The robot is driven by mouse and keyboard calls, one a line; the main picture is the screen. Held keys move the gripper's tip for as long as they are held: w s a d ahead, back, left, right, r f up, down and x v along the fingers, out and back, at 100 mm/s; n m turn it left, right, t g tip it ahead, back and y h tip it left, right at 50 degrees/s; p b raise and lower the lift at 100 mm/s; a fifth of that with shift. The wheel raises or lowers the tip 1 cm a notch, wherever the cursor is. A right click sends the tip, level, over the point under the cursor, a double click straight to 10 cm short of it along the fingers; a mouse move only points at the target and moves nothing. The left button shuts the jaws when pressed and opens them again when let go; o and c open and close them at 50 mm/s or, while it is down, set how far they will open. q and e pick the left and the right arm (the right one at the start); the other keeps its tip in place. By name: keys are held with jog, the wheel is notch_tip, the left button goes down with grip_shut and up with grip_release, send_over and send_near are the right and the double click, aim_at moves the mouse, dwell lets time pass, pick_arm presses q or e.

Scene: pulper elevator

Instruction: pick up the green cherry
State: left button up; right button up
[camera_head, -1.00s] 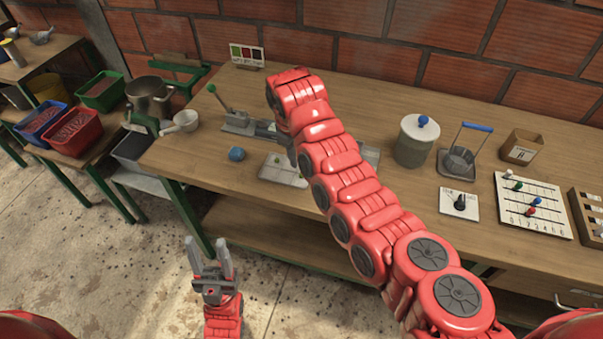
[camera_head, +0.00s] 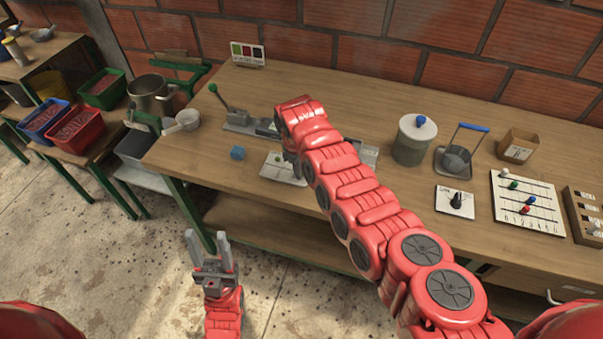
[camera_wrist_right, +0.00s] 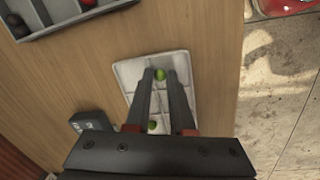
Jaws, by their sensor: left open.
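A small round green cherry (camera_wrist_right: 160,74) lies on a white divided tray (camera_wrist_right: 185,62) in the right wrist view. A second small green one (camera_wrist_right: 152,125) shows lower down, between the fingers. My right gripper (camera_wrist_right: 161,76) is open, its two dark fingers over the tray. The upper cherry shows between the fingertips; whether they touch it I cannot tell. In the head view the tray (camera_head: 270,172) is partly behind my right arm, with a green speck (camera_head: 279,158) on it, and my right fingers are mostly hidden. My left gripper (camera_head: 208,240) is open and empty, in front of the bench.
A lidded pot (camera_head: 413,142) and peg board (camera_head: 527,203) stand to the right.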

grip_shut()
dwell(0.6)
